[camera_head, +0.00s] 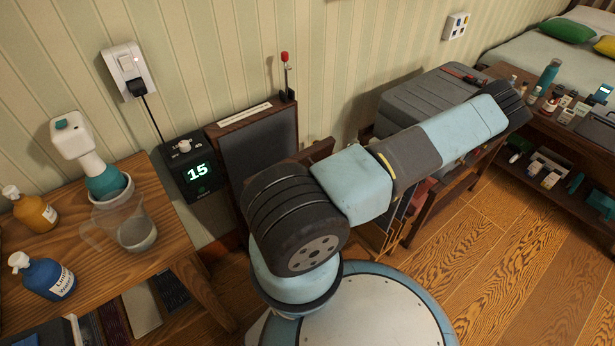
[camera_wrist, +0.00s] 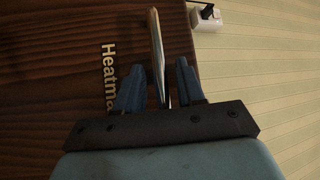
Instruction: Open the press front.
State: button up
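The press (camera_head: 262,140) stands against the wall in the head view, with wooden edges, a dark grey panel and a red-tipped upright rod. My arm hides its lower right part. In the wrist view a dark wood panel (camera_wrist: 50,80) with partly hidden lettering, "Heatma", fills the left side. A thin, pale, upright strip (camera_wrist: 157,55), perhaps a handle or edge, stands in front of it. My gripper (camera_wrist: 160,80) has one blue finger on each side of the strip, with visible gaps. The gripper is open and out of sight in the head view.
A black control box (camera_head: 191,168) showing 15 is left of the press. A wooden table (camera_head: 110,275) with bottles and a jug stands at the left. A grey case (camera_head: 420,100) and a low shelf (camera_head: 550,185) with small items are at the right. Floor at lower right is clear.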

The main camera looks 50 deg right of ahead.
jog(key=v, duration=1.3)
jog(key=shift+s+d+f, duration=0.15)
jog(key=shift+s, duration=0.2)
